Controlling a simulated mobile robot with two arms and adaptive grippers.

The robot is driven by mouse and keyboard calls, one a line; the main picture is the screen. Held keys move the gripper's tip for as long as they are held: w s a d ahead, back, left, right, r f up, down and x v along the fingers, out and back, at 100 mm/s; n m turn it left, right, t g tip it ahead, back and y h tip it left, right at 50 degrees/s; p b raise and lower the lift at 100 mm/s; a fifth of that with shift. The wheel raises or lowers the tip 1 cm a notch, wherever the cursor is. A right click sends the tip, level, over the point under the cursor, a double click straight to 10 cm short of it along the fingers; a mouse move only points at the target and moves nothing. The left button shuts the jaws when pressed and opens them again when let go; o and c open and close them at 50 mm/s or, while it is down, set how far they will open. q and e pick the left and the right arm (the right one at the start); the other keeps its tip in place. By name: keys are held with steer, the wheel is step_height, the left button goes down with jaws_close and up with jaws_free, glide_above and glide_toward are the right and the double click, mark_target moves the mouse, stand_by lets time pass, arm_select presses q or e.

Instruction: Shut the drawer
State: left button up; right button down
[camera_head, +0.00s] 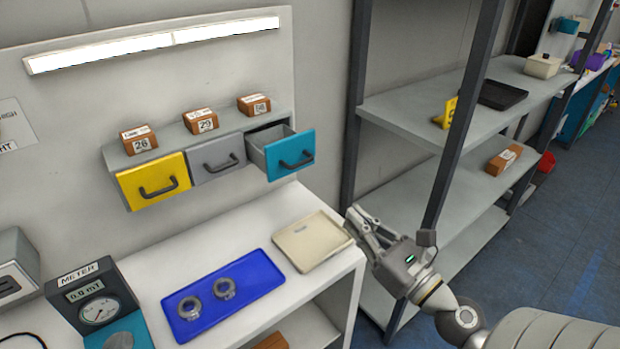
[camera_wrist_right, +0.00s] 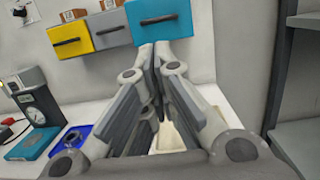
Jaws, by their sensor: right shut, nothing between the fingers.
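The blue drawer (camera_head: 289,156) is pulled out of the right end of a wall-mounted drawer unit (camera_head: 129,160), its inside showing behind the front panel. Its dark handle (camera_head: 297,162) faces me. The yellow drawer (camera_head: 153,183) and the grey drawer (camera_head: 217,159) are shut. My right gripper (camera_head: 358,222) is shut and empty, below and to the right of the blue drawer in the head view. In the right wrist view, the closed fingertips (camera_wrist_right: 161,48) overlap the lower part of the blue drawer front (camera_wrist_right: 158,22); I cannot tell whether they touch. My left gripper is not in view.
A blue tray (camera_head: 262,268) with two metal rings and a beige tray (camera_head: 288,251) lie on the white bench. A meter (camera_head: 92,300) stands at the left. Grey shelving with a dark upright (camera_head: 464,110) is close to my right arm.

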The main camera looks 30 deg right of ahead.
steer(key=w+a+r+p, duration=0.1)
steer(key=w+r+p, duration=0.1)
steer(key=w+p, duration=0.6)
steer(key=w, duration=0.5)
steer(key=shift+w+a+r, duration=0.2)
steer(key=shift+w, duration=0.05)
